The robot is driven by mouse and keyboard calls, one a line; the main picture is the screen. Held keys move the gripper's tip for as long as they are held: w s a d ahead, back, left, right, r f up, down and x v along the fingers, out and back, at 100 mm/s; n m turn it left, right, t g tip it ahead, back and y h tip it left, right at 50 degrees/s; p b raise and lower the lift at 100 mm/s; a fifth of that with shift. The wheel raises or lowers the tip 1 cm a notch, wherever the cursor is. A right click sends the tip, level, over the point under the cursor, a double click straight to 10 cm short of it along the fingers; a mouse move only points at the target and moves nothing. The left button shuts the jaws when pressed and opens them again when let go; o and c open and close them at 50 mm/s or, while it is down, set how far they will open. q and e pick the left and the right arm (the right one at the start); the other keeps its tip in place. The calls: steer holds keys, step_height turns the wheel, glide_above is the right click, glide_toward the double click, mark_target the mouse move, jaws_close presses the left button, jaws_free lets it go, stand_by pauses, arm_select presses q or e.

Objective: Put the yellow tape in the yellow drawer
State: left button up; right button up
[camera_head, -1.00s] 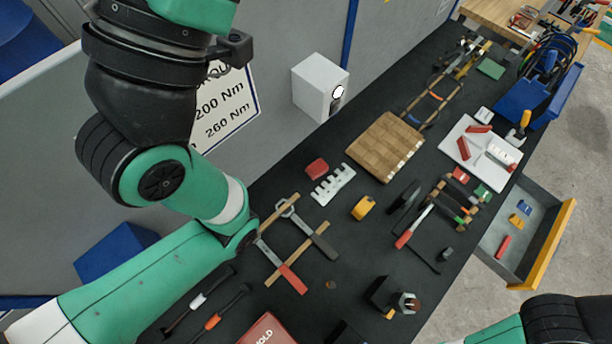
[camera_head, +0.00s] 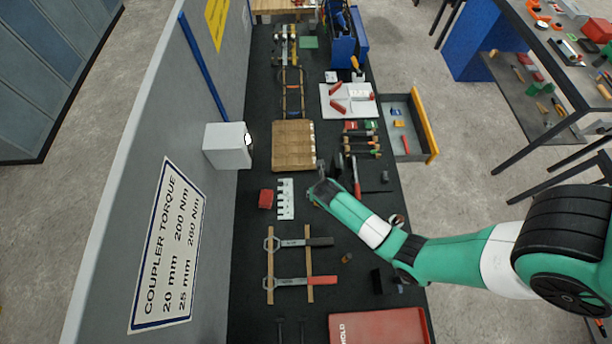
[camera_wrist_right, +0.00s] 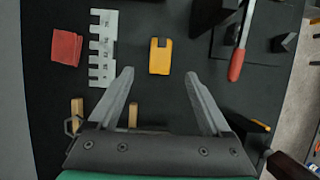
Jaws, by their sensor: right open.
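The yellow tape (camera_wrist_right: 160,56) lies on the black bench top in the right wrist view, just beyond and between the fingertips of my right gripper (camera_wrist_right: 158,75). The gripper is open and empty. In the head view my right gripper (camera_head: 321,174) is over the bench near the wooden block, and the arm hides the tape. The drawer with the yellow front (camera_head: 424,126) is pulled open at the bench's right side. Small blue, yellow and red items lie inside it. My left gripper is not in view.
A white slotted rack (camera_head: 286,199) and a red block (camera_head: 266,199) lie left of the gripper. A red-handled tool (camera_wrist_right: 240,50) lies to the right in the wrist view. A wooden block (camera_head: 293,146) and a white tray (camera_head: 334,107) lie farther back.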

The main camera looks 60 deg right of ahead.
steer(key=b+x, duration=0.1)
steer(key=x, duration=0.3)
steer(key=b+x, duration=0.1)
steer(key=x, duration=0.1)
steer(key=shift+s+d+b, duration=0.1)
steer(key=shift+d+b, duration=0.2)
steer(key=b+x, duration=0.1)
steer(key=x, duration=0.2)
steer(key=b+x, duration=0.1)
steer(key=x, duration=0.1)
steer(key=shift+a+f+b, duration=0.2)
steer(key=shift+a+b, duration=0.1)
steer(key=shift+b, duration=0.05)
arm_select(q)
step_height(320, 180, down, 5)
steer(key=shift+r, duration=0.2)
arm_select(e)
steer(key=shift+r, duration=0.1)
jaws_close()
